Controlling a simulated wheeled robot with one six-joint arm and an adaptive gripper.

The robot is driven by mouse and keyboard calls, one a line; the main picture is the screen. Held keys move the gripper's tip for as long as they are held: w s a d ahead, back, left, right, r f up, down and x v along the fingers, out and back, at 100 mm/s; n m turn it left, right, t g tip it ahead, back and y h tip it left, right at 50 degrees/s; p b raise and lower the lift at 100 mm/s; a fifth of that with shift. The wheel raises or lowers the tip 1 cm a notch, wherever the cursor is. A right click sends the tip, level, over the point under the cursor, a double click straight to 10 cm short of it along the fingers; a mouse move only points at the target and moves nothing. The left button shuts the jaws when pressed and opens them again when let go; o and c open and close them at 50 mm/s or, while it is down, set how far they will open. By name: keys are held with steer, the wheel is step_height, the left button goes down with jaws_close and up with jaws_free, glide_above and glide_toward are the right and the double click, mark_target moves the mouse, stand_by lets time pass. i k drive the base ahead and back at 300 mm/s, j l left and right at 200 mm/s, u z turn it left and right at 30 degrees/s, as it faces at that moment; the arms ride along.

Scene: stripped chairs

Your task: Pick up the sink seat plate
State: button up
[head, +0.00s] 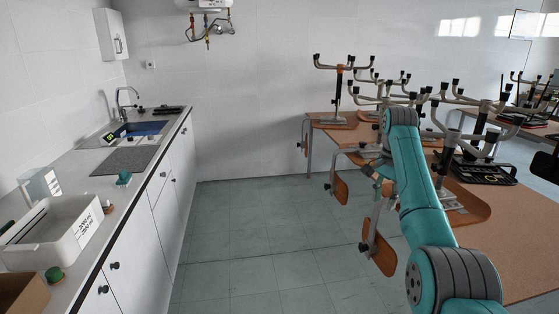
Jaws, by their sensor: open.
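The sink (140,129) with a blue basin is set in the counter at the left. I cannot make out a seat plate there for certain at this size. My teal arm rises from the lower right over the table. My gripper (371,172) shows as small dark parts left of the arm, partly hidden by it, near the table's left edge. It is open, far to the right of the sink, and I see nothing held in it.
A grey mat (124,161), a white tub (58,235) and a brown box (22,293) stand on the counter. Upturned chair frames (338,95) crowd the brown table (480,208), with backrests (379,249) hanging off its side. The tiled floor (265,235) between is clear.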

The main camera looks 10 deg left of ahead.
mark_target(164, 109)
steer(key=i+u, duration=0.4)
steer(key=i, duration=4.75)
steer(key=i+l+u, duration=0.15)
steer(key=i+u, duration=0.35)
steer(key=i, duration=0.15)
steer(key=i+l+u, duration=0.45)
steer(key=i, duration=0.2)
steer(key=i+l+u, duration=1)
steer(key=l, duration=0.35)
